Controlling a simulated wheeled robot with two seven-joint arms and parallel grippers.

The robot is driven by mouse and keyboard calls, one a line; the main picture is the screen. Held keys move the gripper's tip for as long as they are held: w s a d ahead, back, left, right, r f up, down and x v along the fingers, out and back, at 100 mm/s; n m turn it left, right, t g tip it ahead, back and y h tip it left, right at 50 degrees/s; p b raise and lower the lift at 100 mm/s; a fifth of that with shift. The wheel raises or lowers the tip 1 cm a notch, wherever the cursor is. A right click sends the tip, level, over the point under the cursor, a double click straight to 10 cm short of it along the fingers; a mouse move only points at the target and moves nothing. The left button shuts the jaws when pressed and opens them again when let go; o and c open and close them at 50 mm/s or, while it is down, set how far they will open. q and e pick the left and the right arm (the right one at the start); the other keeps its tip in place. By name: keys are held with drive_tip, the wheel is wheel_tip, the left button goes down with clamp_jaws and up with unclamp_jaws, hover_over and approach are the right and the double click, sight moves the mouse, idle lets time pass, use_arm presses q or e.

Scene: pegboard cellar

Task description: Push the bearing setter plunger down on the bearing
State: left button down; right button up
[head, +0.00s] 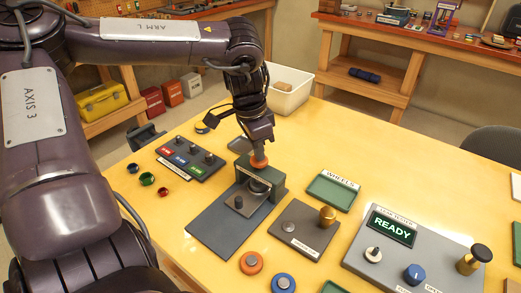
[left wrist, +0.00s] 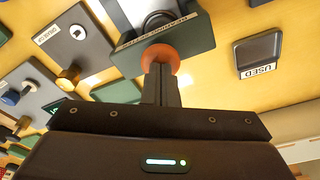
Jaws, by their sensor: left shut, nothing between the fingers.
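The bearing setter (head: 277,180) is a green-grey block on a dark base plate (head: 222,222). Its orange plunger knob (head: 259,162) stands on top; it also shows in the left wrist view (left wrist: 161,54). My left gripper (head: 259,150) is shut and empty, pointing down with its fingertips at the knob. The fingers overlap the knob in the left wrist view, so I cannot tell whether they touch or press it. A dark round part, perhaps the bearing (head: 259,187), sits beneath the plunger, partly hidden by the setter. My right gripper is not in view.
A panel with a READY screen (head: 391,226) stands at the right. A switch-like board (head: 190,158) is at the left.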

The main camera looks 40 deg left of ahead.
use_arm(q)
drive_tip(key=shift+r+p, duration=1.8)
drive_tip(key=shift+r, duration=0.95)
